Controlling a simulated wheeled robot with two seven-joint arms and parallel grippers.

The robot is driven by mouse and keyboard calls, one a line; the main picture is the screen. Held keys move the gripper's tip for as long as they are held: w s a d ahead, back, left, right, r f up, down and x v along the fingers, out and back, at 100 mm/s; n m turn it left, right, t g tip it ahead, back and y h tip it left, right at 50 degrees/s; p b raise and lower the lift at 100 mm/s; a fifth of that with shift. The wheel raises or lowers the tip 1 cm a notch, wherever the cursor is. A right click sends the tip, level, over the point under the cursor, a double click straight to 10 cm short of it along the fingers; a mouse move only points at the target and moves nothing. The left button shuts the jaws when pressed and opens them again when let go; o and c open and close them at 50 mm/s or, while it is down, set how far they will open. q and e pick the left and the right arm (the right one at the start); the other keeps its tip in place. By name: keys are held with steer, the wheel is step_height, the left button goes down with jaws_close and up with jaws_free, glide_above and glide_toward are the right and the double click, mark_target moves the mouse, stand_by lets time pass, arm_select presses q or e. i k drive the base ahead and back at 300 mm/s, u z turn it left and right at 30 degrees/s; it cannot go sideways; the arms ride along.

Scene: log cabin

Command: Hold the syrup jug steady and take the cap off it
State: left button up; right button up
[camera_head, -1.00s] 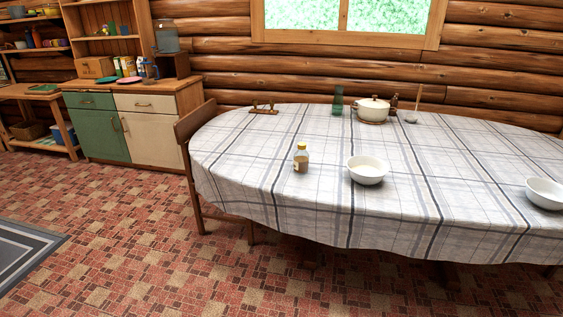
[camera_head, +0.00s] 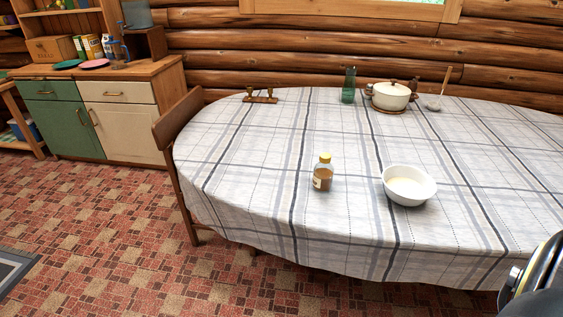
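The syrup jug (camera_head: 323,178) is a small amber bottle with a pale label. It stands upright on the checked tablecloth, near the front of the table. Its yellow cap (camera_head: 325,158) sits on top. Neither gripper shows in the head view, and nothing touches the jug. A dark rounded part of my own body shows at the lower right edge.
The table (camera_head: 245,207) has a white bowl (camera_head: 409,186) just right of the jug. A lidded pot (camera_head: 391,97), a green glass (camera_head: 348,86) and a small wooden rack (camera_head: 260,96) stand at the back. A chair (camera_head: 180,130) is at the left end. The cloth around the jug is clear.

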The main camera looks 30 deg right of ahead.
mark_target(323, 174)
steer(key=z, duration=0.4)
steer(key=i, duration=1)
steer(key=z, duration=0.85)
